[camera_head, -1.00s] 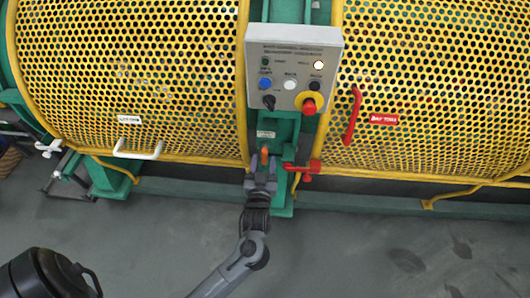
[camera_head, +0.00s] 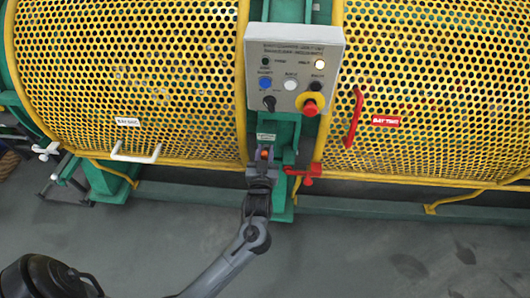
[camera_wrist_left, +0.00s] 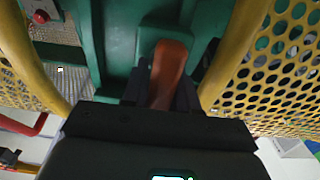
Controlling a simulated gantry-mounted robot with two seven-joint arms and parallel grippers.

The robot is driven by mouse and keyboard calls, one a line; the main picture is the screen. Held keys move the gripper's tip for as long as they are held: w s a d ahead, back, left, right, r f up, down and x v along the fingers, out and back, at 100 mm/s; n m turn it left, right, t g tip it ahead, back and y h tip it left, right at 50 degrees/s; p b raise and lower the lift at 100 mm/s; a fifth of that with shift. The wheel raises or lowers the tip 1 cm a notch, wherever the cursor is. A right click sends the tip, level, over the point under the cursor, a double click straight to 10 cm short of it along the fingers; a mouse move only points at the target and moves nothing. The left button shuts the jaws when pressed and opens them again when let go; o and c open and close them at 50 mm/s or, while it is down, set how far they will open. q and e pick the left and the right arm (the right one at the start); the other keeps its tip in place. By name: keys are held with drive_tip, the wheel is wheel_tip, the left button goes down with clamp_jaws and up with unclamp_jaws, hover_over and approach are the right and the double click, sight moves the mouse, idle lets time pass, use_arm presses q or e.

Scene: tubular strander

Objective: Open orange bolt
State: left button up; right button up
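The orange bolt (camera_head: 265,153) stands at the green frame below the control box, between the two yellow mesh guards. In the left wrist view it is an orange-brown handle-like piece (camera_wrist_left: 168,68) with a rounded top. My left gripper (camera_head: 263,160) is at the bolt, with one dark finger on each side of it. In the left wrist view the fingers (camera_wrist_left: 162,95) appear closed against its lower part, and the bolt's upper end sticks out beyond them. The foot of the bolt is hidden by the gripper. My right gripper is not in view.
The grey control box (camera_head: 291,73) with buttons and a red knob is above the gripper. A red latch (camera_head: 303,171) sits close to its right. A red handle (camera_head: 353,118) and a white handle (camera_head: 135,155) are on the guards. The grey floor in front is open.

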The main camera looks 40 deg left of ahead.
use_arm(q)
clamp_jaws()
drive_tip(key=shift+s+d+r+p, duration=0.15)
drive_tip(key=shift+s+p, duration=0.05)
drive_tip(key=shift+p, duration=0.2)
drive_tip(key=p+v, duration=0.2)
drive_tip(key=v, duration=0.2)
drive_tip(key=o, duration=0.7)
unclamp_jaws()
drive_tip(key=shift+c, duration=0.2)
